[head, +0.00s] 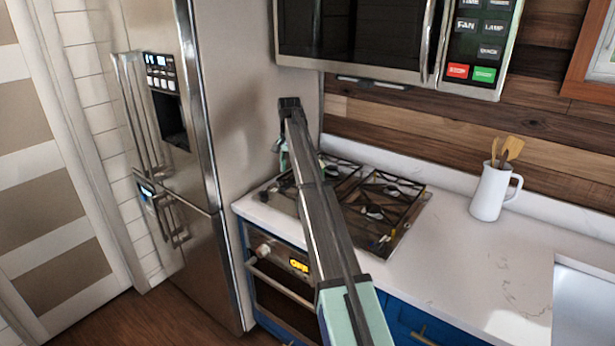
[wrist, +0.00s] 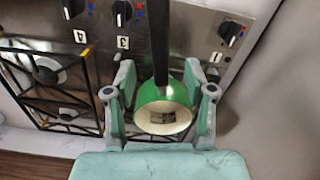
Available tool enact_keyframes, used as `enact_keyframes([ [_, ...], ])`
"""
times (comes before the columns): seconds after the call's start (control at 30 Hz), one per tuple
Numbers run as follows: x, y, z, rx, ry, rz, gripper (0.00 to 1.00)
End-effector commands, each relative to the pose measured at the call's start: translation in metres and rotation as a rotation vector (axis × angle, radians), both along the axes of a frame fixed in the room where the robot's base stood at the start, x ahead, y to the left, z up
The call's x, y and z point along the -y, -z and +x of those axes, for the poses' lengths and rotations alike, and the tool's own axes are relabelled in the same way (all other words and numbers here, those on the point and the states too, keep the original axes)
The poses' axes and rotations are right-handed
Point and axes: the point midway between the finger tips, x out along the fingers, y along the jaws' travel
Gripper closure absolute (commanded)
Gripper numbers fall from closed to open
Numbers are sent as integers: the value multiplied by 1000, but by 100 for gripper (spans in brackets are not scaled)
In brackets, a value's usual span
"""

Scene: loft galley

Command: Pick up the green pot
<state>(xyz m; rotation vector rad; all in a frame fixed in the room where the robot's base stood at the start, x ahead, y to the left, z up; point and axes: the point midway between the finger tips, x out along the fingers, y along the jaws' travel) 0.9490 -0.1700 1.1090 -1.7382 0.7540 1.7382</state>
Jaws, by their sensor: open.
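The green pot (wrist: 150,97) shows in the wrist view, with a pale inside and a long black handle (wrist: 160,45) pointing to the top of the picture. My gripper (wrist: 160,78) is open, with one pale green finger on each side of the pot near the base of the handle. I cannot tell whether either finger touches it. In the head view my arm crosses in front of the stove; a pale green bit of my gripper (head: 284,152) shows at the stove's back left, and I cannot make out the pot there.
The gas stove (head: 405,232) has black grates, also seen in the wrist view, beside numbered knobs (wrist: 122,12). A steel fridge (head: 185,225) stands to its left. A microwave (head: 350,35) hangs above. A white utensil jug (head: 490,195) stands on the right counter, otherwise largely clear.

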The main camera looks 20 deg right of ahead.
Motion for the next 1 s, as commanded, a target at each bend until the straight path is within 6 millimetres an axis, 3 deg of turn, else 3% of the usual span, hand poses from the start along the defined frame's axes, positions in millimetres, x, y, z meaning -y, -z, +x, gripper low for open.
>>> enact_keyframes([
  [0.37, 0, 21, -1, -1, 0, 1, 46],
  [0.7, -1, 62, -1, -1, 0, 1, 46],
  [0.97, -1, 67, -1, 0, 0, 0, 46],
  [1.0, -1, 67, -1, 0, 0, 0, 56],
])
